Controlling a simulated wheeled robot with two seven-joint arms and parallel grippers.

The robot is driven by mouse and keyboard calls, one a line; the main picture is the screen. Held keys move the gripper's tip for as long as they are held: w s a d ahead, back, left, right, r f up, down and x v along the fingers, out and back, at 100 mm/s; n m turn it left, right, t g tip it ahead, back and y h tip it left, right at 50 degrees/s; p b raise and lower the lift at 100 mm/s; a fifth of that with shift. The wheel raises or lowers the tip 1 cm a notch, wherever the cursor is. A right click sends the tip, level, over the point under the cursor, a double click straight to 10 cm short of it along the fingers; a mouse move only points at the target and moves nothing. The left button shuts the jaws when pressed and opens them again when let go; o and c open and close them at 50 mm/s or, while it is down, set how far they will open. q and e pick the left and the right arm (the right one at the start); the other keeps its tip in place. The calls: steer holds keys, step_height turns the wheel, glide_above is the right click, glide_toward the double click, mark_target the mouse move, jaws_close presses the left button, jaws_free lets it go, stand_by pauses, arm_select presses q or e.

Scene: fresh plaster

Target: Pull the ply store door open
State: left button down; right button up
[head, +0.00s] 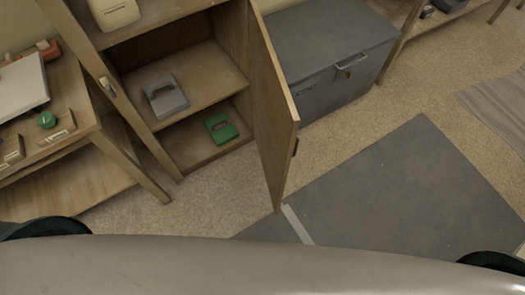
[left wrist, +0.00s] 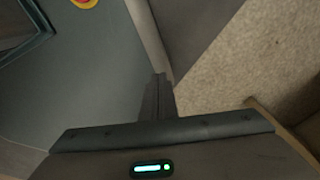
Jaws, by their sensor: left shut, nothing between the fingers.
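The ply store door (head: 272,110) stands wide open in the head view, swung out from the right side of the wooden cupboard (head: 225,62). A small dark handle (head: 294,147) shows on its face near the free edge. The cupboard's shelves are exposed. My left gripper (left wrist: 160,82) shows in the left wrist view with its fingers together and nothing between them, above the floor. It touches no door there. Neither gripper shows in the head view.
Inside the cupboard are a grey case (head: 165,97) and a green case (head: 221,127). A grey chest (head: 325,60) stands right of the door. A wooden bench (head: 75,110) stands at the left. A dark grey mat (head: 400,190) lies on the carpet in front.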

arm_select(q)
steer(key=shift+s+d, duration=0.15)
steer(key=shift+d, duration=0.15)
